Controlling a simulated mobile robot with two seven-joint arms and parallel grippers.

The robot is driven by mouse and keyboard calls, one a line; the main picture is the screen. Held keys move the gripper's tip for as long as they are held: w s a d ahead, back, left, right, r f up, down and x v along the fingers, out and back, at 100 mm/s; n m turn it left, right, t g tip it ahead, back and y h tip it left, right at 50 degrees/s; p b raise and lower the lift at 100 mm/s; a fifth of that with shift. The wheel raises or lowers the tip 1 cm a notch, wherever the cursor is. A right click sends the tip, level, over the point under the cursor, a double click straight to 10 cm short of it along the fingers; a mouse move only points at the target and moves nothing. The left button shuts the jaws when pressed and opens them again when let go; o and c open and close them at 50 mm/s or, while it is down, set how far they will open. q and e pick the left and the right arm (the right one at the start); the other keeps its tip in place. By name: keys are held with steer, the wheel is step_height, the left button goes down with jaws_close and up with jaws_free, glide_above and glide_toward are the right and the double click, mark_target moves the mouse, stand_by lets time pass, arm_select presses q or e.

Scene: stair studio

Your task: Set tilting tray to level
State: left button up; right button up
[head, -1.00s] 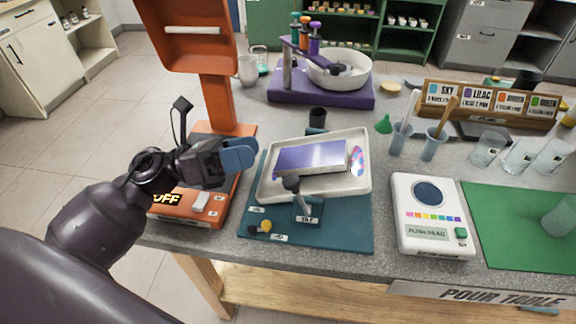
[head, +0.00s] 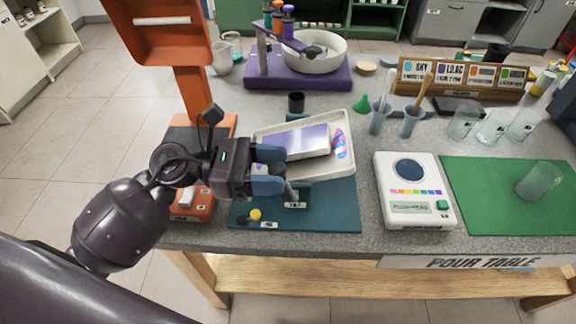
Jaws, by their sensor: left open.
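The tilting tray (head: 346,163) is a white shallow tray on a teal base (head: 335,215). A shiny lilac block (head: 300,140) and a small multicoloured patch (head: 340,144) are in it. I cannot tell its exact tilt. A lever (head: 291,190) rises at the tray's front edge, behind a small label. My left gripper (head: 272,169) is open, its blue fingers pointing right, one behind and one in front of the lever's top. The fingers partly hide the knob, and I cannot tell whether they touch it. My right gripper is not in view.
A yellow dot (head: 255,214) and a dark dot sit on the base's front left. An orange machine (head: 194,95) stands at left, a purple stand (head: 300,75) behind. A white instrument (head: 414,190) and green mat (head: 500,205) lie right. A small dark cup (head: 296,103) stands behind the tray.

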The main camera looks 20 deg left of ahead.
arm_select(q)
steer(key=shift+x, duration=1)
steer(key=shift+w+d, duration=0.1)
steer(key=shift+d, duration=0.3)
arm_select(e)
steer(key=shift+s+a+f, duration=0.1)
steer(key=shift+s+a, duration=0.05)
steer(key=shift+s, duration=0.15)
